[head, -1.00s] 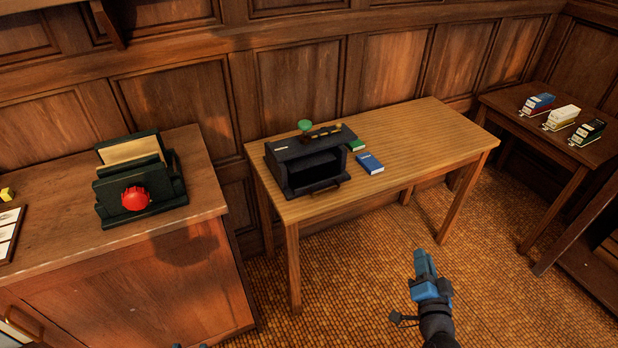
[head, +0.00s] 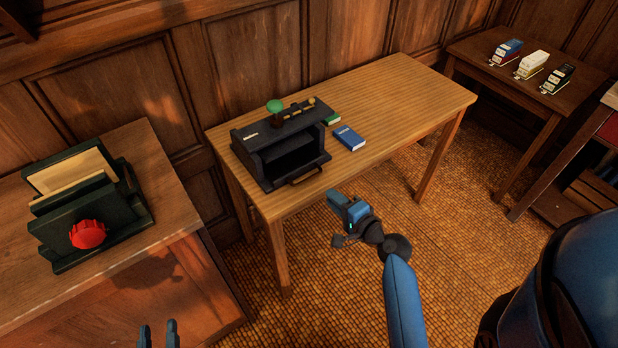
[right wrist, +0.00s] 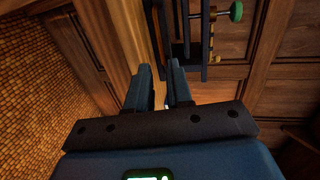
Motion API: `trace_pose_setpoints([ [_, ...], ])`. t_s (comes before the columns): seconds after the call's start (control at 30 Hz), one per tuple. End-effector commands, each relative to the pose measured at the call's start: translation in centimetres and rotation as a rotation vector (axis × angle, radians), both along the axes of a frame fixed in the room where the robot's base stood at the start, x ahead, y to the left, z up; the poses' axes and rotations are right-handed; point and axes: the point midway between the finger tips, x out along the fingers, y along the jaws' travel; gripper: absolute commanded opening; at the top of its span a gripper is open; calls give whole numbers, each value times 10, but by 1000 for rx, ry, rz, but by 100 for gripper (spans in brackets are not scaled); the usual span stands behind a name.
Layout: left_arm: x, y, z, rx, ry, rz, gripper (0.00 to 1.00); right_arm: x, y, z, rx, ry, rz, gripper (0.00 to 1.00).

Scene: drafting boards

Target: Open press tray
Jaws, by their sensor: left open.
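The black press (head: 262,158) stands on the left part of the wooden table, with a green knob (head: 275,106) on top and a dark open front. A brown bar handle (head: 305,177) sits low at its front, near the table edge; the tray behind it is hard to make out. My right gripper (head: 336,200) is in front of the table, apart from the handle. In the right wrist view its fingers (right wrist: 160,84) are apart with nothing between them, and the press (right wrist: 185,35) appears sideways beyond them. My left gripper (head: 158,332) is open and empty at the bottom edge.
A blue book (head: 348,138) and a green book (head: 332,118) lie right of the press. A cabinet (head: 150,150) with a dark green holder and red knob (head: 88,234) stands left. A side table (head: 490,75) is at the back right. The table's right half is clear.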

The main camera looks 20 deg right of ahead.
Motion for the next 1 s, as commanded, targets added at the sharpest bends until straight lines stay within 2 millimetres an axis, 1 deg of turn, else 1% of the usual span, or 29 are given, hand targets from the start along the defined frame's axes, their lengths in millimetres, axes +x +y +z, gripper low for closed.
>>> trace_pose_setpoints([
  [0.17, 0, 0, 2, 0, 0, 0, 43, 15, 5, -2, 5, 1, -1, 20],
  [0.6, 0, 0, 4, 0, 0, 0, 43, 77, 28, -16, 4, 0, -3, 20],
  [0.8, 0, 0, 4, 0, 0, 0, 43, 93, 33, -21, 3, 1, -4, 20],
  [1.0, 0, 0, 4, 0, 0, 0, 43, 98, 35, -22, 3, 0, -5, 20],
])
